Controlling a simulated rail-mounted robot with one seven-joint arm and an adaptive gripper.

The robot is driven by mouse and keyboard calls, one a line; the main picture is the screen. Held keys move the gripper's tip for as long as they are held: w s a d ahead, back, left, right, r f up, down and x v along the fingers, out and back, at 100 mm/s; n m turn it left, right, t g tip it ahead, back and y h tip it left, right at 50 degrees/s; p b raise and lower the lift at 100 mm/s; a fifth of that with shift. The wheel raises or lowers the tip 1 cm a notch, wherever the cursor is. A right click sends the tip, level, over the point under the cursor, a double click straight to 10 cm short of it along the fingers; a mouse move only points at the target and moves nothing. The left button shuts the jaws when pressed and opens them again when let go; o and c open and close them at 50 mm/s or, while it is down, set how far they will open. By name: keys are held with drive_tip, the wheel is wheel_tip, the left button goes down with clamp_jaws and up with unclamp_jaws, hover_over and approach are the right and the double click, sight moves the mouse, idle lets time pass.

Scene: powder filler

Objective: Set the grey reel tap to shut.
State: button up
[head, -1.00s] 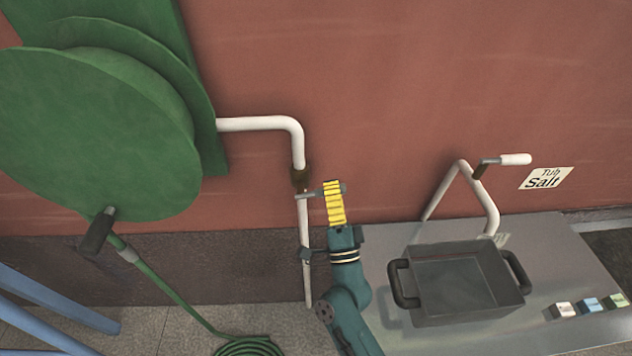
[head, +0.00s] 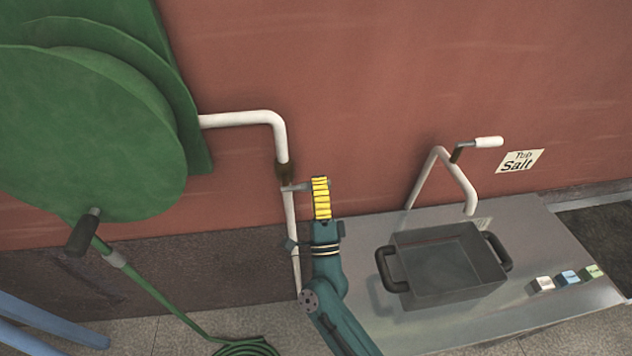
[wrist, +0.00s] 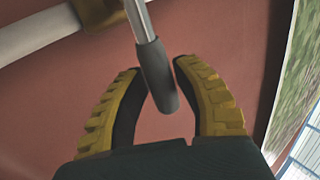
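The grey reel tap (head: 291,188) sits on the white pipe that runs down from the green reel. Its lever sticks out to the right, roughly level, in the head view. In the wrist view the lever is a bright metal rod with a dark grey grip (wrist: 157,78). My gripper (head: 320,181) is at the lever's outer end, with yellow fingers. In the wrist view my gripper (wrist: 157,66) is open, with one finger on each side of the grip. The left fingertip is very close to it; I cannot tell whether it touches. The fingers hide part of the lever in the head view.
The green hose reel (head: 85,140) is at the left, with a hose (head: 165,292) to the floor. At the right, a grey bench (head: 540,240) carries a dark tub (head: 445,290) under a second spout (head: 460,185), plus several small blocks. A red wall (head: 370,80) stands behind.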

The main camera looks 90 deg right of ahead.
drive_tip(key=shift+o, duration=1.4)
drive_tip(key=shift+a+f, duration=0.15)
drive_tip(key=shift+f, duration=0.05)
drive_tip(key=shift+o, duration=0.7)
drive_tip(key=shift+s, duration=0.1)
drive_tip(key=shift+r, duration=0.1)
drive_tip(key=v, duration=1.2)
